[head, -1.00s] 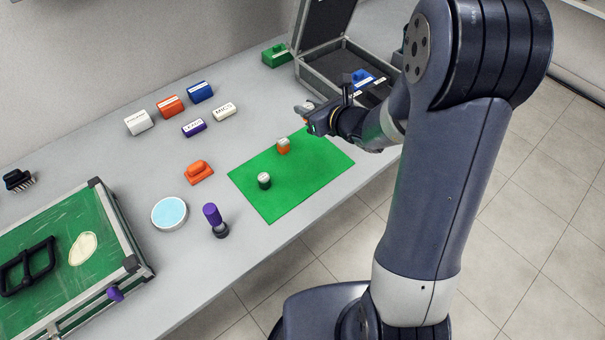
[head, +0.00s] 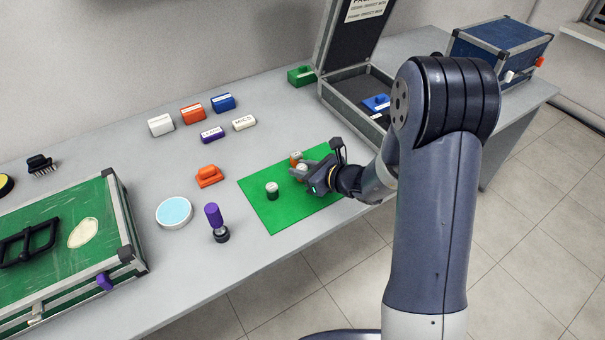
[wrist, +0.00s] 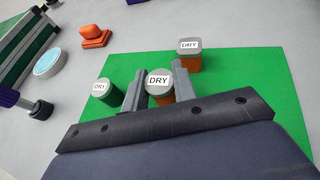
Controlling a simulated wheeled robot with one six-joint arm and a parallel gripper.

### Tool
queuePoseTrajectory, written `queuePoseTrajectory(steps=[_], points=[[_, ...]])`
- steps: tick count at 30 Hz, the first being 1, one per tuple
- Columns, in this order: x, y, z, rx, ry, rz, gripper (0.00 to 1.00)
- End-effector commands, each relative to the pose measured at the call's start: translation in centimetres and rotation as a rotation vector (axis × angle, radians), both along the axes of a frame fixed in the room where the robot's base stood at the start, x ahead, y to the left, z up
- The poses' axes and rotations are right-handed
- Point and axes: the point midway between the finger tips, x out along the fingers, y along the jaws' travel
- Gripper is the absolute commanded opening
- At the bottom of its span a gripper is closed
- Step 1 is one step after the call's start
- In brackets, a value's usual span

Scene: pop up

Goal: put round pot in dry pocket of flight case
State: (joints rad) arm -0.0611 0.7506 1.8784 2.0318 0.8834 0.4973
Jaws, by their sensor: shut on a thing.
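My gripper (head: 302,173) is low over the green mat, with its fingers on either side of an orange round pot with a pale lid marked DRY (wrist: 159,81). It is shut on this pot, which also shows in the head view (head: 302,168). Whether the pot touches the mat is hidden. The flight case (head: 352,118) stands open at the back right, lid up, with a blue block (head: 377,103) inside. Its pockets are partly hidden by my arm, and I cannot read which is dry.
A squarish orange DRY pot (wrist: 190,56) stands close to the held pot. A green round DRY pot (wrist: 101,89) stands to the left on the mat (head: 275,217). A closed green case (head: 108,222), purple-handled tool (head: 213,216) and blue-topped disc (head: 174,212) are farther left.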

Motion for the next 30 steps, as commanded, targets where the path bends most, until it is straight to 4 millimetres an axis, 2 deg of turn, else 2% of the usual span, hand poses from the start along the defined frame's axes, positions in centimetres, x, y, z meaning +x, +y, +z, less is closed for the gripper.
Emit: queuePoseTrajectory(steps=[1, 3, 15, 16, 23, 30], points=[[0.0, 0.0, -1.0, 0.001, 0.004, 0.001, 0.04], [0.0, 0.0, -1.6, 0.001, 0.002, 0.000, 0.04], [0.0, 0.0, -2.1, -0.001, -0.001, 0.000, 0.04], [0.0, 0.0, -2.0, -0.001, -0.001, 0.000, 0.28], [0.0, 0.0, -1.9, -0.001, -0.001, 0.000, 0.46], [0.0, 0.0, -1.9, -0.001, -0.001, 0.000, 0.48]])
